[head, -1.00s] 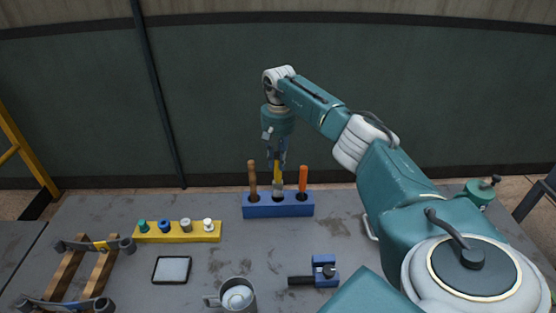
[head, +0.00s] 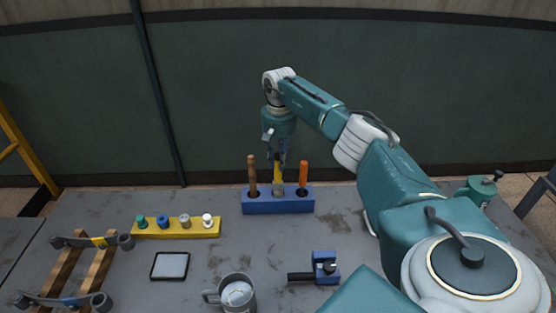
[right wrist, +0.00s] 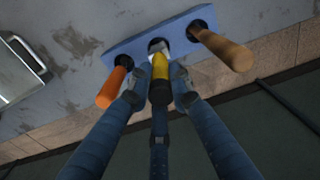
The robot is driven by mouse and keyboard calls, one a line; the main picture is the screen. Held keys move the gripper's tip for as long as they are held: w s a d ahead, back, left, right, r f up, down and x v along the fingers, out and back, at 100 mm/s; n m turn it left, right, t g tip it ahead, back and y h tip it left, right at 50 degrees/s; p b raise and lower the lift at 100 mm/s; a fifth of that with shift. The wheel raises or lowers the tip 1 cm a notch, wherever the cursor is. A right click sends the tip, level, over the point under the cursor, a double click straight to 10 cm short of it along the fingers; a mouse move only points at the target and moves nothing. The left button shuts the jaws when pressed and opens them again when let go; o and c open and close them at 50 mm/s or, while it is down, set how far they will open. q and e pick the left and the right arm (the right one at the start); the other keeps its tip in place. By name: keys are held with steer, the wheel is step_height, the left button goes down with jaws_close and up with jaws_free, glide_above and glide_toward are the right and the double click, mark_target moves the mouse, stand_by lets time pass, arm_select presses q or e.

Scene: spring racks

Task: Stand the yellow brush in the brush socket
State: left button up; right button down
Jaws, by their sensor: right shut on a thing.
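The yellow brush (head: 277,174) is upright at the middle hole of the blue brush socket block (head: 278,207). My right gripper (head: 277,157) is shut on its yellow handle from above. In the right wrist view the brush (right wrist: 160,78) is between the fingers of the gripper (right wrist: 158,84), and its pale lower end meets the middle hole of the block (right wrist: 131,47). How deep the lower end sits is hard to tell. My left gripper is not in view.
A brown-handled tool (head: 252,176) and an orange-handled tool (head: 303,177) stand in the side holes, close to the gripper. A yellow rack (head: 178,234) with several knobs, a tablet (head: 170,266), a mug (head: 238,293) and a small blue vise (head: 324,266) stand in front.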

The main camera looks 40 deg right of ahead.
steer(key=shift+f+b, duration=0.45)
steer(key=shift+f, duration=0.4)
steer(key=shift+f+b, duration=1)
steer(key=shift+f, duration=0.25)
steer(key=c, duration=1.5)
jaws_free()
step_height(320, 180, up, 12)
steer(key=shift+s+r, duration=0.1)
steer(key=shift+s, duration=0.05)
